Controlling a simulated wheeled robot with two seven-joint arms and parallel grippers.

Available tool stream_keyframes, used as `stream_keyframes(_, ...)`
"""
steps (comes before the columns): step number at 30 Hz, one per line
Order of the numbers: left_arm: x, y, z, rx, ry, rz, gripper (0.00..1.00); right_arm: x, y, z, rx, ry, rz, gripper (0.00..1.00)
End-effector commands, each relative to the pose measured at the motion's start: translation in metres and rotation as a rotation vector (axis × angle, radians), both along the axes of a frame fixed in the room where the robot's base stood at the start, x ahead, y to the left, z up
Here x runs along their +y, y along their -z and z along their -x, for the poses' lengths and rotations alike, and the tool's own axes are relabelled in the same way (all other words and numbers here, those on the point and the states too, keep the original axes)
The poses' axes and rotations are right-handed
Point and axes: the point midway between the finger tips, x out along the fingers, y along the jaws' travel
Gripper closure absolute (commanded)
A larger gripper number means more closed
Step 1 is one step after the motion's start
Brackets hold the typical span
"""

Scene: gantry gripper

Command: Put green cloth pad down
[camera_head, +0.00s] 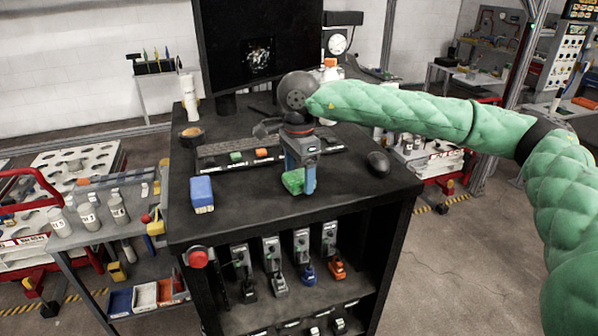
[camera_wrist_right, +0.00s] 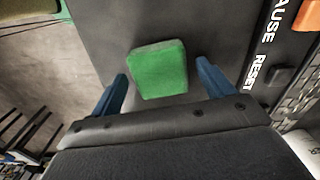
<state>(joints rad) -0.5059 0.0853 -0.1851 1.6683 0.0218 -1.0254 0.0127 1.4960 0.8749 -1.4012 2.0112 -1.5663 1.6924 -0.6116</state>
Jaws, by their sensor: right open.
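The green cloth pad (camera_head: 293,181) is a small green block on the dark tabletop (camera_head: 345,192), near its front middle. My right gripper (camera_head: 300,188) points down at it from above, and its blue fingers partly cover the pad in the head view. In the right wrist view the pad (camera_wrist_right: 158,69) lies between and just ahead of the two blue fingertips, with a gap on either side. The gripper is open and does not clasp it. My left gripper is in neither view.
A blue block (camera_head: 202,194) stands left on the tabletop. Behind the gripper are a button panel with a green button (camera_head: 236,156) and an orange button (camera_head: 262,153), and a monitor (camera_head: 262,50). A black mouse (camera_head: 378,163) lies right. The tabletop's front strip is clear.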

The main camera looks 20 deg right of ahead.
Motion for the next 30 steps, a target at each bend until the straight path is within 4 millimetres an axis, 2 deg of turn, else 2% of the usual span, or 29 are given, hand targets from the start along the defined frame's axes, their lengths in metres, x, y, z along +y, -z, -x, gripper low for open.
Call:
stream_keyframes(5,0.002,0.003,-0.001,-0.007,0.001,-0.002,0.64,0.000,0.000,0.000,0.000,0.000,0.000,0.20)
stream_keyframes(15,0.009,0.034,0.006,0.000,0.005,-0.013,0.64,0.000,0.000,0.000,-0.001,0.000,0.000,0.20)
stream_keyframes(23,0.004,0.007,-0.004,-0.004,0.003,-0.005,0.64,0.000,-0.014,0.000,-0.001,-0.001,0.000,0.20)
stream_keyframes(26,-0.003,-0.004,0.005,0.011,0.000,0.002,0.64,0.001,-0.019,-0.001,-0.002,-0.001,0.000,0.20)
stream_keyframes(30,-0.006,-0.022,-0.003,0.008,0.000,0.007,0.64,0.001,-0.026,-0.002,0.000,-0.001,0.000,0.20)
